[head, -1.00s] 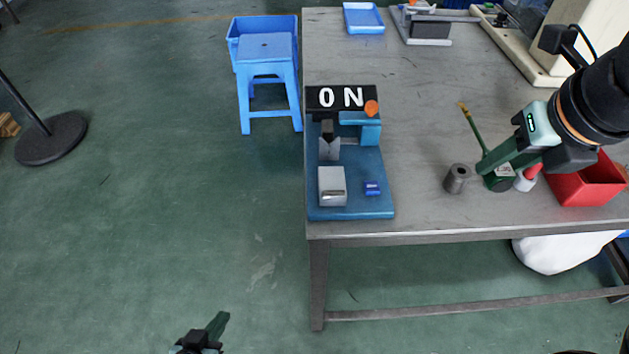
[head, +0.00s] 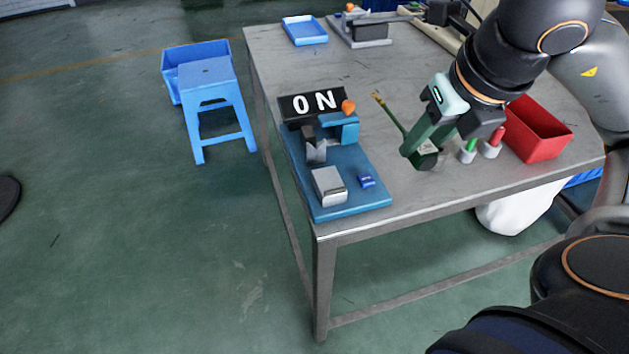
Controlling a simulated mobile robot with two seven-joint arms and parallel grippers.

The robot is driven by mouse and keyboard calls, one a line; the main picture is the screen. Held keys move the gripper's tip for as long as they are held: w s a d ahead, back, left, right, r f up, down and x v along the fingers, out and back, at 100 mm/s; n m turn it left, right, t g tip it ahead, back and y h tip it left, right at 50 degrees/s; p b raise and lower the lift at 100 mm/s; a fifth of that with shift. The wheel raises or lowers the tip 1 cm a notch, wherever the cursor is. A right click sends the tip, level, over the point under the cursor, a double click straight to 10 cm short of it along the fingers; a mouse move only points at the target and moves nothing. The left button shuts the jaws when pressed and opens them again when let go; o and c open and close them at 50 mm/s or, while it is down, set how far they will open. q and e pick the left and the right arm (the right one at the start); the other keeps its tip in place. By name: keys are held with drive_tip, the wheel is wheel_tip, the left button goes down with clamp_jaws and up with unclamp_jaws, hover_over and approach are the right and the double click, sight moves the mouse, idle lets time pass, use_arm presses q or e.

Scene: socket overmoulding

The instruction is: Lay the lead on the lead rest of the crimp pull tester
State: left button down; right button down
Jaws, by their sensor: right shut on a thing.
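The lead (head: 392,114) is a thin green stalk with a brass-coloured tip pointing up and left. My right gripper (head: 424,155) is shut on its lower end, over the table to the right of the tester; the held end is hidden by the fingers. The crimp pull tester has a blue base (head: 350,203) at the table's left front corner, with a black "ON" sign, an orange knob and a blue bracket. A grey notched block (head: 316,148), which looks like the lead rest, stands on it and is empty. My left gripper is not in view.
A silver block (head: 328,186) and a small blue piece (head: 366,181) sit on the tester base. Green and red-topped holders (head: 467,155) and a red bin (head: 538,130) stand right of my gripper. A blue tray (head: 304,30) lies at the back. The table's middle is clear.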

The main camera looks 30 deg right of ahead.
drive_tip(key=shift+w+a, duration=0.2)
drive_tip(key=shift+w, duration=0.05)
drive_tip(key=w+a+f+p, duration=0.1)
drive_tip(key=w+f+p, duration=0.1)
drive_tip(key=w+f, duration=0.1)
drive_tip(key=w+a+f+p, duration=0.2)
drive_tip(key=w+f+p, duration=0.1)
drive_tip(key=w, duration=0.1)
drive_tip(key=w+a+f+p, duration=0.2)
drive_tip(key=w, duration=0.2)
drive_tip(key=shift+w+f, duration=0.1)
drive_tip(key=shift+f, duration=0.3)
drive_tip(key=shift+w+f, duration=0.2)
drive_tip(key=shift+w+a+f, duration=0.1)
drive_tip(key=shift+w+f, duration=0.05)
drive_tip(key=shift+f, duration=0.85)
drive_tip(key=shift+w+a+f, duration=0.1)
drive_tip(key=shift+w+f, duration=0.05)
drive_tip(key=shift+f, duration=0.8)
drive_tip(key=shift+f, duration=0.15)
drive_tip(key=c, duration=1)
unclamp_jaws()
drive_tip(key=o, duration=0.5)
drive_tip(key=shift+c, duration=0.2)
